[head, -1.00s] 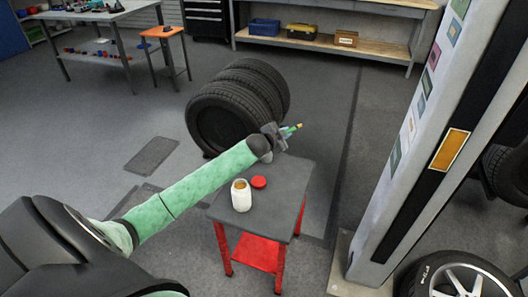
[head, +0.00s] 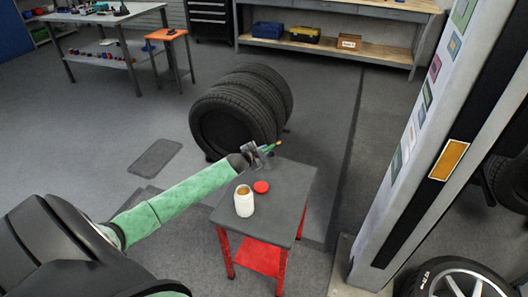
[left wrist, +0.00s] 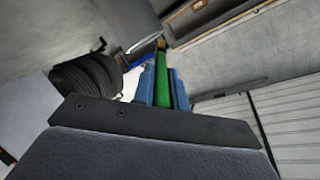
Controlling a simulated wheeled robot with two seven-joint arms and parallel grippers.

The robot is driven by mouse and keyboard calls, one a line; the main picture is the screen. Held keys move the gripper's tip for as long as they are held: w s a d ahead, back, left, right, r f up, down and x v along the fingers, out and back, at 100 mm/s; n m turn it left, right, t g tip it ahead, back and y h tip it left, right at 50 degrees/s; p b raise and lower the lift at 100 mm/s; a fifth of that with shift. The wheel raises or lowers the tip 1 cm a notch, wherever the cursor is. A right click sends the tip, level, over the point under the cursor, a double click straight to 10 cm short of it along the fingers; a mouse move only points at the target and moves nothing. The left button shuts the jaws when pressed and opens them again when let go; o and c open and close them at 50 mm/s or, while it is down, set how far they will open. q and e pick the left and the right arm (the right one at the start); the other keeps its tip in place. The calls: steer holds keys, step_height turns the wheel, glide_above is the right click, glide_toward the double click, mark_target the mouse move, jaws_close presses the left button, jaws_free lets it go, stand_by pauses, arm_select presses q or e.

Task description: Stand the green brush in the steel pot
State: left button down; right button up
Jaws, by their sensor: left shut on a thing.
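My left gripper (head: 262,155) is shut on the green brush (head: 273,147), above the far edge of the small table. The brush sticks out past the fingertips, slanting up to the right in the head view. In the left wrist view the green handle (left wrist: 162,85) lies between the blue fingers and its tip is yellowish. An open off-white jar (head: 244,202) with orange-brown inside stands on the table, nearer than the gripper. I cannot make out a steel pot for certain. A grey rounded shape (left wrist: 122,22) shows at the top of the left wrist view. My right gripper is not in view.
The small grey-topped table (head: 285,200) has red legs and a red lower shelf. A red lid (head: 261,187) lies beside the jar. Several tires (head: 235,115) stand behind the table. A pale pillar (head: 425,130) rises at the right. The table's right part is clear.

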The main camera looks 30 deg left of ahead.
arm_select(q)
steer(key=shift+f, duration=0.5)
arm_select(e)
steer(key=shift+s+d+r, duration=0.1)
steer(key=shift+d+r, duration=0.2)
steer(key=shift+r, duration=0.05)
arm_select(q)
steer(key=shift+f, duration=0.3)
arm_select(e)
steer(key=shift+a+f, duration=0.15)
arm_select(q)
steer(key=c, duration=1.4)
jaws_free()
steer(key=shift+r, duration=0.35)
steer(key=shift+s, duration=0.25)
steer(key=b+v, duration=0.1)
steer(key=v, duration=1)
steer(key=shift+s+b, duration=0.25)
steer(key=shift+b, duration=0.1)
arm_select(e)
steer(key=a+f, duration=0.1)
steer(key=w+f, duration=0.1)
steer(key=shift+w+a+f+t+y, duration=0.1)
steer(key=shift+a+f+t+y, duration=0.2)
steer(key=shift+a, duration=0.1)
